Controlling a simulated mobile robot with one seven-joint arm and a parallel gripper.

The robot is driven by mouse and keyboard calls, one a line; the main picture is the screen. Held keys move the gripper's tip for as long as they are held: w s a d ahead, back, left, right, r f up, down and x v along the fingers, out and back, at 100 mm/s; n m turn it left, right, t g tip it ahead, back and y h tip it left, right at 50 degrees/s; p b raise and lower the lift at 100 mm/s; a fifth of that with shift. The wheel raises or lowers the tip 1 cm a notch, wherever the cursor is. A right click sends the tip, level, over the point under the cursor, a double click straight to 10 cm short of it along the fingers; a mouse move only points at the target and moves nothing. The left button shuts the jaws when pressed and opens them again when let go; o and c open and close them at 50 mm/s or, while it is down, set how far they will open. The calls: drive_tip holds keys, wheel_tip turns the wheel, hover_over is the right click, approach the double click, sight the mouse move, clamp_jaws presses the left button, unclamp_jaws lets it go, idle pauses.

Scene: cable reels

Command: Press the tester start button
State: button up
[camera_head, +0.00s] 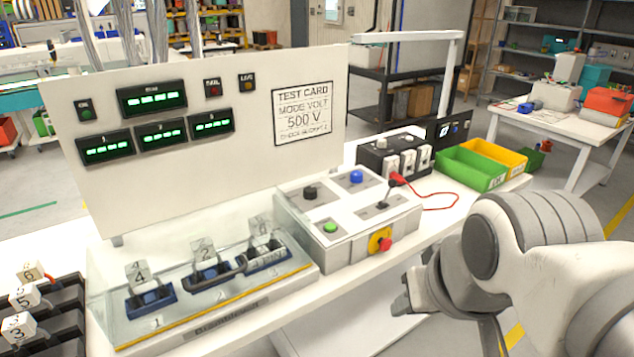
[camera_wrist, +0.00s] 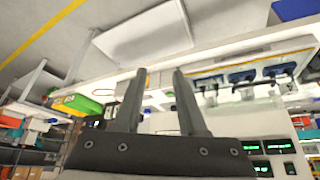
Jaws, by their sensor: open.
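The tester's control box (camera_head: 350,222) stands on the white bench in the head view. Its sloped top carries a green button (camera_head: 330,227), a black knob (camera_head: 310,193), a blue button (camera_head: 356,176) and a lever switch (camera_head: 384,196). A red stop button on a yellow plate (camera_head: 380,241) is on its front. I cannot read any start label. My gripper (camera_head: 405,300) is in front of and below the box, apart from it. In the wrist view its two fingers (camera_wrist: 157,88) are spread with nothing held between them.
A clear-covered test bay (camera_head: 205,285) holding numbered pieces adjoins the box on the left. The display panel (camera_head: 210,130) rises behind. Black devices with a red cable (camera_head: 430,195) and a green bin (camera_head: 470,168) stand to the right. Open floor lies before the bench.

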clamp_jaws()
idle(1.5)
